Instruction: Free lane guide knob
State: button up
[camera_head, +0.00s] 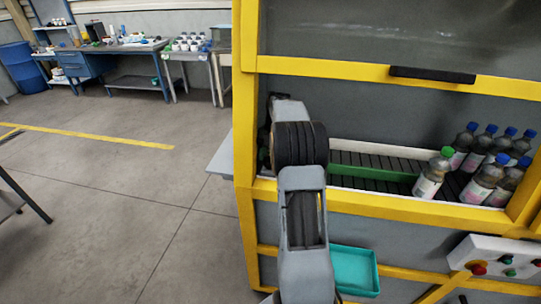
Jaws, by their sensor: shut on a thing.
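My arm reaches up through the opening of the yellow-framed machine (243,120). My gripper is hidden behind my own arm links, so its jaws and anything in them do not show. A green lane guide bar (375,173) lies along the dark slatted conveyor (375,160). Its left end disappears behind my arm. No guide knob can be made out.
Several blue-capped bottles (480,150) crowd the conveyor's right end. A raised window panel with a black handle (432,75) is above the opening. A teal tray (353,270) and a button box (500,257) are below. The floor at left (110,200) is mostly clear.

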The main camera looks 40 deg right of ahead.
jog(key=shift+n+g+h, duration=0.3)
jog(key=shift+n, duration=0.5)
jog(key=shift+p, duration=0.3)
jog(key=o, duration=0.9)
jog(key=shift+r, duration=0.1)
jog(key=shift+v, duration=3.6)
